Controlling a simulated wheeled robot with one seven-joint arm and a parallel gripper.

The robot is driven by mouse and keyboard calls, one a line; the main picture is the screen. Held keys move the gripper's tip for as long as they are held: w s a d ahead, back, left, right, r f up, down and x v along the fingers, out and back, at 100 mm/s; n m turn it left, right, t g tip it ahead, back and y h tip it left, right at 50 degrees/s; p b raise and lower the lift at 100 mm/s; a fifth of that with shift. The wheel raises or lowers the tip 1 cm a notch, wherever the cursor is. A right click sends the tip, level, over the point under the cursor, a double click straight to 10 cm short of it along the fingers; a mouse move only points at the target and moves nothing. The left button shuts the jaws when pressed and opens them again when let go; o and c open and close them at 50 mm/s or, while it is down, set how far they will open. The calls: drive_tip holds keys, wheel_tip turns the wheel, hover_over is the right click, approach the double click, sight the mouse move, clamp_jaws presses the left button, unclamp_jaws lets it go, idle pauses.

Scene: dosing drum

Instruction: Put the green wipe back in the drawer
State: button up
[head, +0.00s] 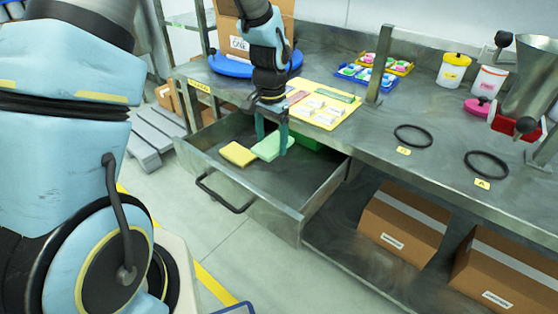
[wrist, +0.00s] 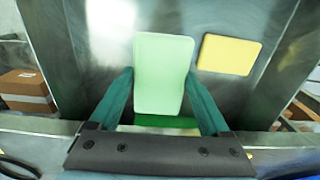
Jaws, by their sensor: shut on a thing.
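The green wipe (head: 269,147) is a pale green pad at my gripper (head: 271,146), over the open drawer (head: 325,190). In the wrist view the green wipe (wrist: 163,75) lies between the two teal fingers (wrist: 160,92), which are shut on it. A darker green thing (wrist: 166,121) shows just below it in that view; it also shows in the drawer's back corner in the head view (head: 306,143). A yellow wipe (head: 238,154) lies on the drawer floor beside the green wipe. I cannot tell whether the green wipe touches the floor.
The bench above holds a yellow board (head: 330,104) with white cards, blue (head: 366,78) and yellow trays, black rings (head: 413,135) and lidded tubs. Cardboard boxes (head: 404,222) stand on the lower shelf. The drawer's front and right floor is clear.

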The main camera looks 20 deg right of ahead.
sight(272, 144)
wheel_tip(272, 144, down, 9)
drive_tip(key=shift+r+p, duration=0.15)
drive_tip(key=shift+p, duration=0.35)
drive_tip(key=o, duration=1.1)
drive_tip(key=shift+o, duration=0.2)
wheel_tip(272, 144, up, 12)
drive_tip(key=shift+r+b, duration=0.1)
drive_tip(key=shift+b, duration=0.65)
drive_tip(key=s+a+r+n+p, duration=0.1)
drive_tip(key=a+r+n, duration=0.2)
drive_tip(key=a, duration=0.6)
drive_tip(key=s+a+r+n+t+p, duration=0.1)
drive_tip(key=a+r+n, duration=0.2)
drive_tip(key=a, duration=0.6)
drive_tip(key=s+a+r+n+p, duration=0.1)
drive_tip(key=a+n, duration=0.4)
drive_tip(key=a, duration=0.5)
drive_tip(key=shift+s+r+t, duration=0.3)
drive_tip(key=shift+s+r, duration=0.25)
drive_tip(key=shift+r, duration=0.7)
